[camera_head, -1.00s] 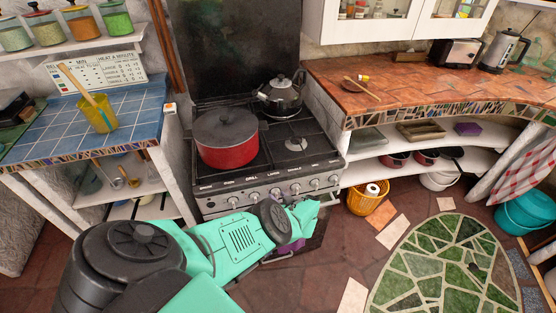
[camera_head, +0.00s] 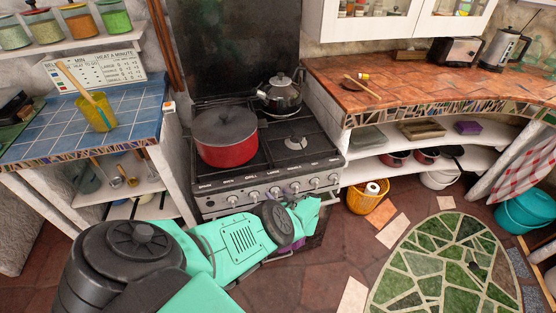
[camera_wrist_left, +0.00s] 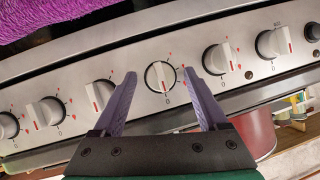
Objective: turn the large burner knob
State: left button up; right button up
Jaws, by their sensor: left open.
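The stove (camera_head: 222,207) has a silver front panel with a row of round white-grey knobs. The labels above them are too small to read with certainty, so I cannot be sure which is the large burner knob. In the left wrist view, one knob (camera_wrist_left: 160,76) lies between the tips of my left gripper (camera_wrist_left: 164,86), with a gap on both sides. My left gripper is open, its purple fingers pointing at the panel. In the head view, the left gripper (camera_head: 293,200) is in front of the panel, partly hidden by my green wrist. My right gripper is not in view.
A red pot (camera_head: 228,152) and a kettle (camera_head: 282,95) stand on the stove top. Neighbouring knobs (camera_wrist_left: 217,58) flank the fingers closely. A yellow basket (camera_head: 370,202) stands on the floor right of the stove. A blue-tiled counter (camera_head: 130,120) is on the left.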

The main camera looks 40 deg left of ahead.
pick_arm(q)
jog(key=p+v, duration=0.9)
jog(key=v, duration=0.5)
jog(key=shift+d, duration=0.3)
jog(key=shift+s+r, duration=0.1)
jog(key=shift+a, duration=0.1)
